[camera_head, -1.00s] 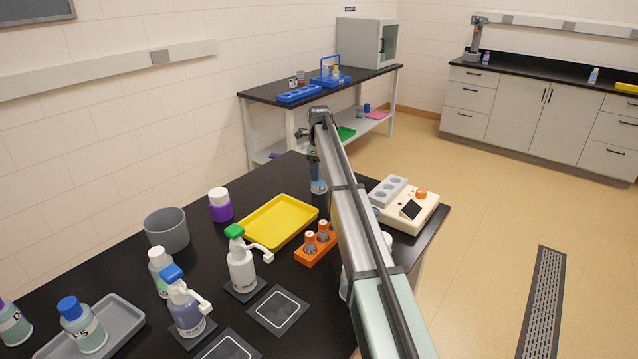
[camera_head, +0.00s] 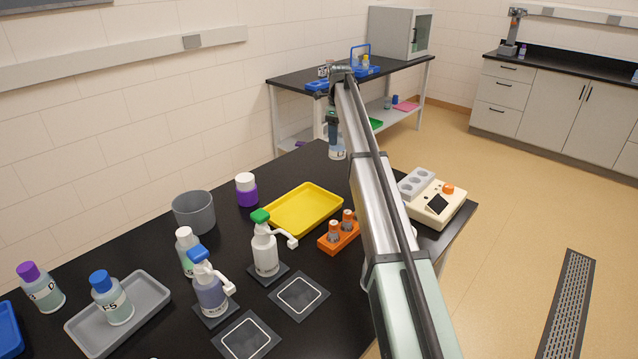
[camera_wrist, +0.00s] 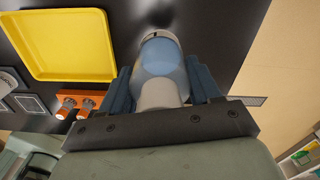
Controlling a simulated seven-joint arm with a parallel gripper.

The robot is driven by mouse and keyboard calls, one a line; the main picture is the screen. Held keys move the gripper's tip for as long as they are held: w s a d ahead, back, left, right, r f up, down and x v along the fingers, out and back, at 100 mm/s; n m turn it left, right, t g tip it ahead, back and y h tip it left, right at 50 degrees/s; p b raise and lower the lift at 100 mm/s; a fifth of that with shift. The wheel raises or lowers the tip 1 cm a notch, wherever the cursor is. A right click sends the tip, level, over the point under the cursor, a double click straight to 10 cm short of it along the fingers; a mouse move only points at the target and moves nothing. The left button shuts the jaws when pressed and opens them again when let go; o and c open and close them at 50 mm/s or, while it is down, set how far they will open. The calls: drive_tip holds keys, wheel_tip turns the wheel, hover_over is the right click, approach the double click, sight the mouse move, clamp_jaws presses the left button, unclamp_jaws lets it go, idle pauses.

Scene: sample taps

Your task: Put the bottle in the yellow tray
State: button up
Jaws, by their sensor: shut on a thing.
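My gripper (camera_head: 333,122) is shut on a bottle (camera_head: 337,148) with a pale body, near the far corner of the black table. In the wrist view the bottle (camera_wrist: 162,58) sits between the two blue-grey fingers, with a translucent blue body and a whitish part nearest me. The yellow tray (camera_head: 304,210) lies empty on the table, nearer and a little left of the bottle in the head view. In the wrist view the tray (camera_wrist: 66,40) is left of the bottle, apart from it. I cannot tell how high the bottle is held.
A purple jar (camera_head: 246,190) and grey bin (camera_head: 194,213) stand left. A cream device (camera_head: 437,205) is right.

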drive_tip(key=s+a+r+n, duration=0.1)
drive_tip(key=s+a+r, duration=0.1)
drive_tip(key=s+a, duration=0.8)
drive_tip(key=s+a+f, duration=0.2)
drive_tip(key=s+a, duration=0.1)
drive_tip(key=s, duration=0.5)
drive_tip(key=shift+n, duration=0.3)
drive_tip(key=shift+s+d+f, duration=0.1)
drive_tip(key=shift+d+f, duration=0.05)
drive_tip(key=shift+f, duration=2.2)
drive_tip(key=shift+s+d+f, duration=0.1)
drive_tip(key=shift+f, duration=2.25)
drive_tip(key=shift+f, duration=0.15)
drive_tip(key=o, duration=1.4)
drive_tip(key=shift+w, duration=0.1)
wheel_tip(320, 180, up, 12)
drive_tip(key=shift+r, duration=0.2)
